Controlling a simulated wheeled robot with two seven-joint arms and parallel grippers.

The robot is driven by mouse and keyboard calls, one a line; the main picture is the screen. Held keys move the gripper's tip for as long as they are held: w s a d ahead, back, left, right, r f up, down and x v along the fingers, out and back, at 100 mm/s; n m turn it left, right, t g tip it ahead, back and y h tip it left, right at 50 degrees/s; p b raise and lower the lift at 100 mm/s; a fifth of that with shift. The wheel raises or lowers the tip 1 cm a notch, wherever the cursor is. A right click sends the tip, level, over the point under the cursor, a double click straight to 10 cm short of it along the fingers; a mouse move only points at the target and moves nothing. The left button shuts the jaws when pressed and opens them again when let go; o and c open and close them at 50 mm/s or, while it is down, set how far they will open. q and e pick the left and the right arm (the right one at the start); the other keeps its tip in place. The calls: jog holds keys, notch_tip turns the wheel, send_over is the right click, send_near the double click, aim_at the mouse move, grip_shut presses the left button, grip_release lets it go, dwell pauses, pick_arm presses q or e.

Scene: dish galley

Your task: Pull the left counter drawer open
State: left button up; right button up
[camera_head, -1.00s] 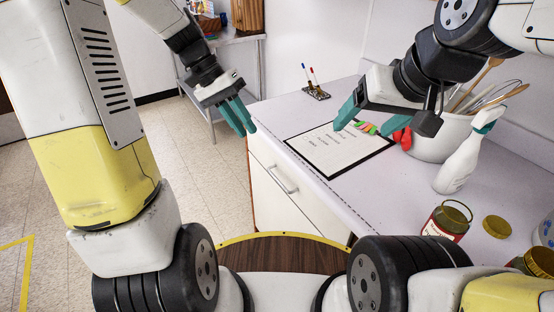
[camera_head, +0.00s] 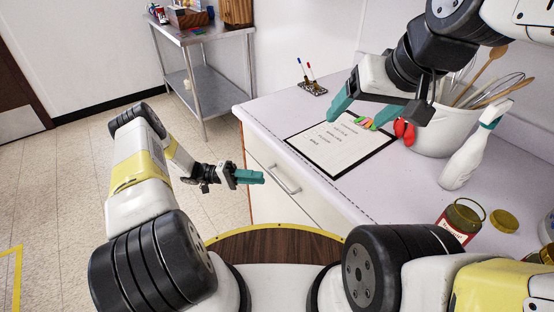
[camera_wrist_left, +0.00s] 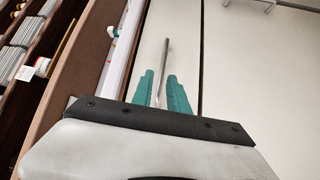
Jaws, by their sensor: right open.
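The left counter drawer (camera_head: 283,200) has a white front that looks flush with the counter. Its grey bar handle (camera_head: 286,181) also shows in the left wrist view (camera_wrist_left: 166,58). My left gripper (camera_head: 262,178) points at the handle from the left, its teal fingers close in front of it. In the left wrist view the fingers (camera_wrist_left: 161,76) are apart, and the handle bar appears between and beyond them; I cannot tell whether they touch it. My right gripper (camera_head: 368,110) is open above the countertop, near the clipboard.
The countertop (camera_head: 270,112) holds a clipboard (camera_head: 338,145), a pen stand (camera_head: 312,88), a utensil crock (camera_head: 432,137), a spray bottle (camera_head: 468,155) and a jar (camera_head: 460,222). A steel side table (camera_head: 205,75) stands behind. Floor at left is clear.

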aim_at(278, 179)
pick_arm(q)
jog(key=x, duration=0.7)
jog(key=shift+d+f, duration=0.25)
jog(key=shift+d, duration=0.2)
grip_shut()
jog(key=shift+s, duration=0.1)
dwell(1.0)
